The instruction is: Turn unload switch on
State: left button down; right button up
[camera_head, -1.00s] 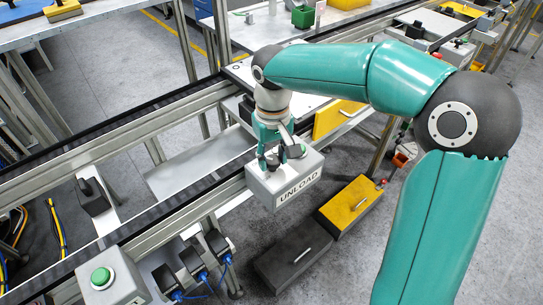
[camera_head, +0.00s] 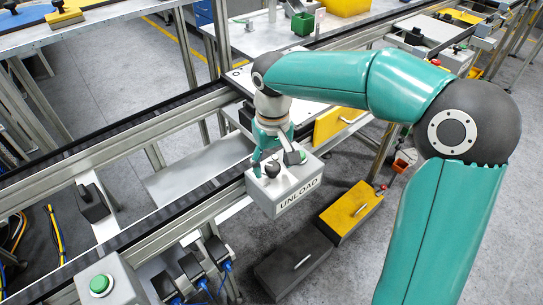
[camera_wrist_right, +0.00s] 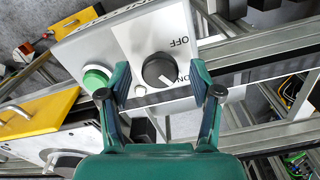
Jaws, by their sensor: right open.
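The unload switch is a black round knob (camera_wrist_right: 159,70) with a white pointer mark, on the grey box labelled UNLOAD (camera_head: 300,196). OFF and ON are printed beside the knob, upside down in the right wrist view. The white mark slants down right, toward the ON side. My right gripper (camera_wrist_right: 160,82) is open, with one finger on each side of the knob; I cannot tell whether either touches it. In the head view the knob (camera_head: 272,171) shows between the fingers of my right gripper (camera_head: 278,162). My left gripper is not in view.
A green button (camera_wrist_right: 96,78) sits beside the knob on the same box. Another box with a green button (camera_head: 99,284) is at the lower left. The conveyor rail (camera_head: 150,234) runs to the box. A yellow case (camera_head: 350,208) and a dark case (camera_head: 294,258) lie below.

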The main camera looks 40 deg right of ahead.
aim_at(273, 166)
notch_tip(273, 166, up, 12)
dwell(0.5)
jog(key=shift+f, duration=0.1)
